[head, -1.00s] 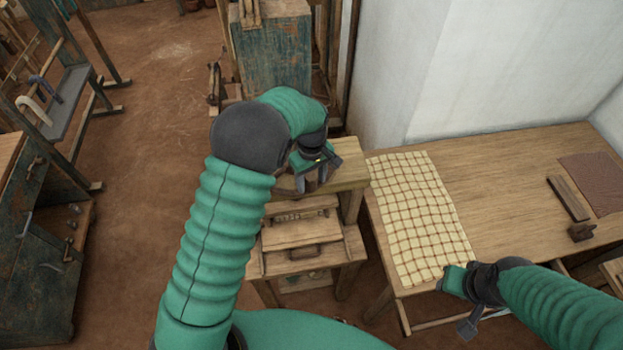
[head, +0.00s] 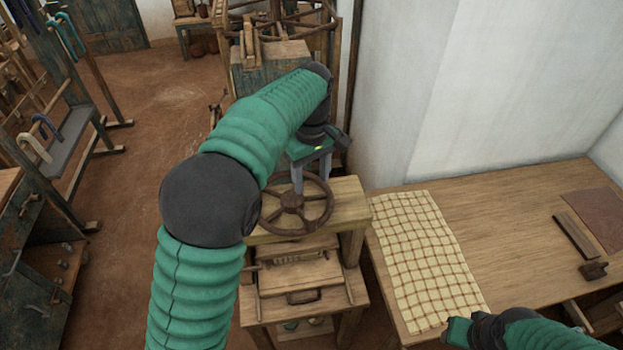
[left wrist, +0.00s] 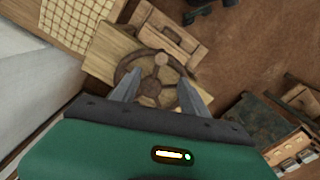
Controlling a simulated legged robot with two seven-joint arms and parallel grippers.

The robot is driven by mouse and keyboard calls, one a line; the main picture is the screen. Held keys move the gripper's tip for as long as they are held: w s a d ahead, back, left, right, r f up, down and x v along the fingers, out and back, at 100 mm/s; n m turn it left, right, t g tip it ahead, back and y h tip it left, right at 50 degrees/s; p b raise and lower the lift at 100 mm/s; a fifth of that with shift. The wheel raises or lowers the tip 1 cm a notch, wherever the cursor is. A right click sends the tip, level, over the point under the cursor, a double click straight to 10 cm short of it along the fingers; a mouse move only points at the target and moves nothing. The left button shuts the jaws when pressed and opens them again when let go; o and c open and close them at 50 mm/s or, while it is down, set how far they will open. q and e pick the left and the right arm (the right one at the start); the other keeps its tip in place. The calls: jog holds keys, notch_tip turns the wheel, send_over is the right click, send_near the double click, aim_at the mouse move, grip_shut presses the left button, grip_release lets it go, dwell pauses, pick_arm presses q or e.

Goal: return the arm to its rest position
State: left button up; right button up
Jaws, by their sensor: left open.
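My left arm reaches forward in the middle of the head view, and its gripper (head: 311,178) points down above a dark wooden handwheel (head: 318,222). The wheel lies on top of a small wooden stand (head: 351,205). In the left wrist view the two grey fingers (left wrist: 158,95) are spread apart, with the wheel (left wrist: 161,62) and its knob showing between and beyond them. Nothing is held between the fingers. My right gripper (head: 455,335) is at the lower right, over the front edge of the table; its fingers do not show clearly.
A wooden table (head: 520,230) with a checked cloth (head: 425,255) stands at the right against a white wall (head: 500,90). A dark bar (head: 575,237) lies on it. A rack (head: 65,140) with hooked canes stands at the left. The brown floor between is clear.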

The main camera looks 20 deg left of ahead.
pick_arm(q)
jog(key=shift+r, duration=0.15)
jog(key=s+f+m+t+b, duration=0.1)
jog(key=s+f+m+b, duration=0.4)
jog(key=s+f, duration=0.4)
jog(key=s+f+m+t+b, duration=0.1)
jog(key=s+f+m+b, duration=0.4)
jog(key=s+f, duration=0.5)
notch_tip(320, 180, down, 5)
jog(key=shift+s+m+t, duration=0.3)
pick_arm(e)
jog(key=s+x, duration=0.2)
jog(key=x, duration=0.8)
jog(key=shift+s+f, duration=0.15)
jog(key=shift+f, duration=0.1)
pick_arm(q)
jog(key=shift+w, duration=0.15)
pick_arm(e)
jog(key=shift+c, duration=0.3)
